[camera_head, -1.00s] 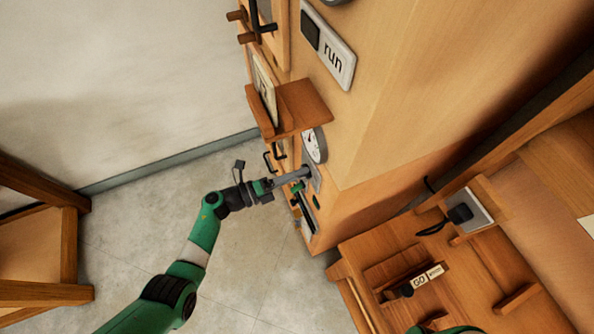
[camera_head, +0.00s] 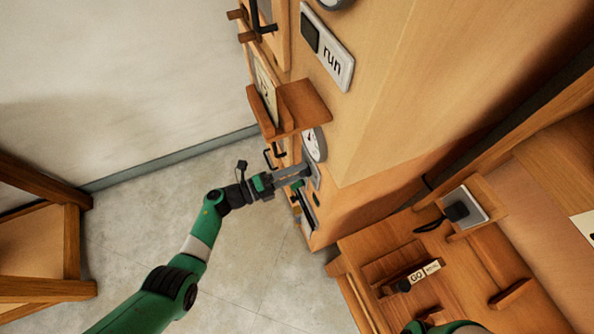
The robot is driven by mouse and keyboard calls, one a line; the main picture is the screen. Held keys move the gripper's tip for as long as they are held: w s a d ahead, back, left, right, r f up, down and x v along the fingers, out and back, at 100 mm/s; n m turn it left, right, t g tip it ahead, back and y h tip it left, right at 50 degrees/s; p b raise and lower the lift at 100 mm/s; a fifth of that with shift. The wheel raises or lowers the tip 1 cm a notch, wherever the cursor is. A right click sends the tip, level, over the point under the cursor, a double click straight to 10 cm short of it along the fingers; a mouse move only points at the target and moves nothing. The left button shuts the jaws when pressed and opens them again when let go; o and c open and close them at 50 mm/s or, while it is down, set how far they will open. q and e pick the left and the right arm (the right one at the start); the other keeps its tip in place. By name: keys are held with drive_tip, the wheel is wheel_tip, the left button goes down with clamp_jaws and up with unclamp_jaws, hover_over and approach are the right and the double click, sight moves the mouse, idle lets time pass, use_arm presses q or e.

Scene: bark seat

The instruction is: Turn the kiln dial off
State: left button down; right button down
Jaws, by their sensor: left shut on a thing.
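My left gripper (camera_head: 298,176) reaches from the left to the front of the wooden kiln cabinet (camera_head: 385,120). Its grey fingers are shut on the kiln dial, at a small grey plate (camera_head: 315,176) below the round gauge (camera_head: 313,144). The fingers cover most of the dial, so its pointer and setting cannot be read. My right gripper is not in view; only a green piece of my arm (camera_head: 445,327) shows at the bottom edge.
A wooden shelf (camera_head: 302,106) juts out above the gauge. Below the dial are a slotted panel (camera_head: 306,208) and green parts. A wooden bench (camera_head: 440,270) with a GO label stands at right. Floor (camera_head: 245,270) is clear.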

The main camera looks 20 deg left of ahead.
use_arm(q)
drive_tip(key=shift+c, duration=1.2)
unclamp_jaws()
drive_tip(key=p+v, duration=0.2)
drive_tip(key=v, duration=0.9)
drive_tip(key=shift+s+a, duration=0.25)
